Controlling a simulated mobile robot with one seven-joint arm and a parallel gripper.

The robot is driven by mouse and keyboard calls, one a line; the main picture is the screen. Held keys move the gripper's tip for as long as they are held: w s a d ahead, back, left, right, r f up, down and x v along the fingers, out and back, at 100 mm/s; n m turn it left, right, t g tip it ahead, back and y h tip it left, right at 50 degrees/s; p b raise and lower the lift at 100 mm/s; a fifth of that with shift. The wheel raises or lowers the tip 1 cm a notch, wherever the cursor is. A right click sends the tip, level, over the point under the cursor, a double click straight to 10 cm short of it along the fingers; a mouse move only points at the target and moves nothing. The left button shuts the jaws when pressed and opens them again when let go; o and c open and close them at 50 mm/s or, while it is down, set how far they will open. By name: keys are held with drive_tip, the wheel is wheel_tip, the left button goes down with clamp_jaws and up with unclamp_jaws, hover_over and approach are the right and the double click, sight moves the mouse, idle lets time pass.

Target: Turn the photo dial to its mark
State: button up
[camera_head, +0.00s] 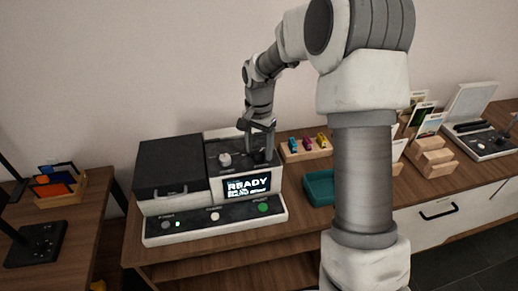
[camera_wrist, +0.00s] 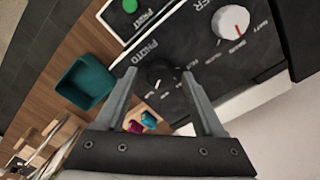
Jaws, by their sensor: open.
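The photo dial (camera_wrist: 158,76) is a dark round knob on the machine's black top panel, next to the word PHOTO in the wrist view. It has a small pale pointer line; which label it points at is hard to tell. My gripper (camera_wrist: 160,79) is open, its two fingers spread on either side of the dial, with gaps visible between fingers and knob. In the head view my gripper (camera_head: 259,150) points down over the right part of the panel and largely hides the dial. The black-and-white machine (camera_head: 157,207) shows READY on its screen.
A white knob (camera_wrist: 232,21) stands on the same panel beside the photo dial. A teal tray (camera_head: 318,187) and a wooden block with small coloured items (camera_head: 306,148) lie right of the machine. A green button (camera_head: 263,207) is on its front.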

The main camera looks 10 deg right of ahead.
drive_tip(key=shift+f, duration=0.15)
drive_tip(key=shift+c, duration=0.2)
clamp_jaws()
